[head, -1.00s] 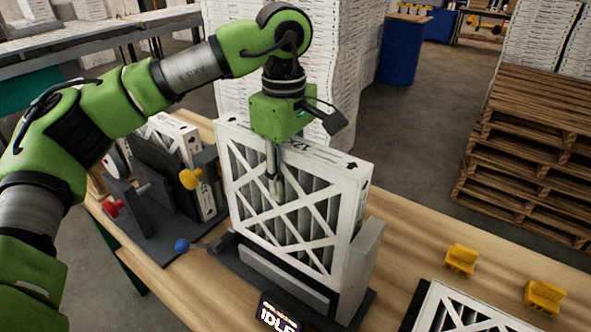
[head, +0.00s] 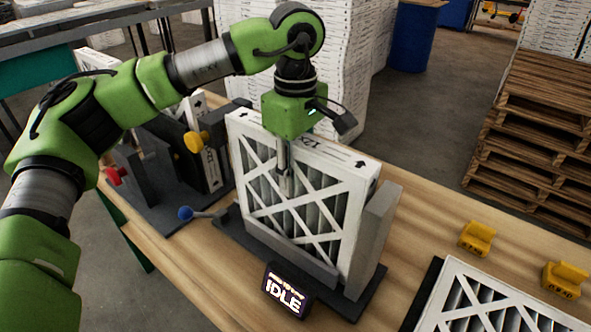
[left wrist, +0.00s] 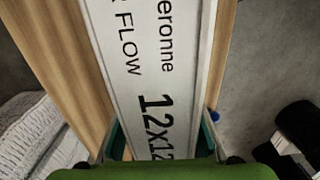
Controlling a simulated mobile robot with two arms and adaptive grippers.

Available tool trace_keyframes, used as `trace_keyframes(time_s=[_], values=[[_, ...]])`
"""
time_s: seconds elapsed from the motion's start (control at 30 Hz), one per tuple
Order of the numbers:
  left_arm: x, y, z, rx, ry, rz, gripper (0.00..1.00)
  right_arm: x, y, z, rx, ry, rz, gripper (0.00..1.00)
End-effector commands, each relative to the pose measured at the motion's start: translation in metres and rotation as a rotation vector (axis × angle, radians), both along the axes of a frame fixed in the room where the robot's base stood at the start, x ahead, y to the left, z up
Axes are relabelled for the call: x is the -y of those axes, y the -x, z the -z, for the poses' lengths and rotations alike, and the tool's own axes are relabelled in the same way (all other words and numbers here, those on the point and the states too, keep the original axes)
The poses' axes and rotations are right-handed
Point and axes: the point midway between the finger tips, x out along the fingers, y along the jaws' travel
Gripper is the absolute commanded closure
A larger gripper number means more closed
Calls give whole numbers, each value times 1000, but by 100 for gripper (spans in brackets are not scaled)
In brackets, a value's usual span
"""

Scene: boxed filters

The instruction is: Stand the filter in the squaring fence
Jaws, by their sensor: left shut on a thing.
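The white-framed pleated filter (head: 318,218) stands upright in the grey squaring fence (head: 378,228), its lower edge behind the fence's low front wall. My left gripper (head: 284,165) is shut on the filter's top edge from above, with one finger visible on the front face. In the left wrist view the filter's printed top edge (left wrist: 140,70) runs between the fingers. Whether the filter's bottom touches the fence base is hidden by the front wall. My right gripper is not in view.
A dark fixture (head: 150,165) with red and yellow knobs holds another filter at left. A blue-knobbed lever (head: 186,213) and an IDLE display (head: 287,291) are by the fence. Another filter (head: 495,300) lies at right near yellow blocks (head: 476,238).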

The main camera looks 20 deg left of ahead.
Motion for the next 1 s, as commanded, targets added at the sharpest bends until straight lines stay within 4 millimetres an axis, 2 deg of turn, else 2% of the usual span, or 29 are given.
trace_keyframes(time_s=[1.0], values=[[0,0,9,1,1,1,100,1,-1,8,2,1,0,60]])
